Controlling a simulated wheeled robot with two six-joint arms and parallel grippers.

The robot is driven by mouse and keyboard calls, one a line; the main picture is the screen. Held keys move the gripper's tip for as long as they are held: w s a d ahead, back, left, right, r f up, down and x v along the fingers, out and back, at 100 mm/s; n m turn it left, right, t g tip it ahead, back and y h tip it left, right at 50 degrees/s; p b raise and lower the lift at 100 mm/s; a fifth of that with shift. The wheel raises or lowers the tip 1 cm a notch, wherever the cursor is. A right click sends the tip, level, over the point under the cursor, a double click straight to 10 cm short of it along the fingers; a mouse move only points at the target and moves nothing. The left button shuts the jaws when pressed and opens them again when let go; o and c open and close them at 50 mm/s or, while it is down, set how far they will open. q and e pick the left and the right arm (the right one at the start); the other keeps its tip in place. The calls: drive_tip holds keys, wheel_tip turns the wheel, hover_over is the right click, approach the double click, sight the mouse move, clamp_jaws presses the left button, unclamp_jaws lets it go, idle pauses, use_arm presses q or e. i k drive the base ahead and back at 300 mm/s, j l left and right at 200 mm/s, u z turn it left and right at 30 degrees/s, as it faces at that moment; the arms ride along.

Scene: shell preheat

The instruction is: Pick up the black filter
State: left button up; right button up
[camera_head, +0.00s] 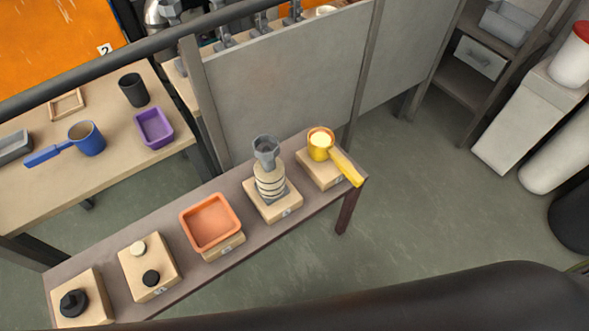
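A small flat black disc (151,277) lies on a wooden block (135,263) on the narrow brown bench, with a beige disc (138,248) behind it. A black knobbed round piece (73,302) sits on another wooden block (97,292) at the bench's left end. I cannot tell for sure which of these black pieces is the filter. Neither of my grippers is in view, and nothing is seen touching either piece.
Along the bench (180,291) stand an orange tray (210,222), a stacked pale piece with a grey funnel (266,152), and a yellow handled cup (320,141). Behind are a table (60,207) with a blue pan (87,138) and a grey partition (290,85).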

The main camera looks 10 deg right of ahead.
sight(150, 279)
drive_tip(key=u, duration=1.55)
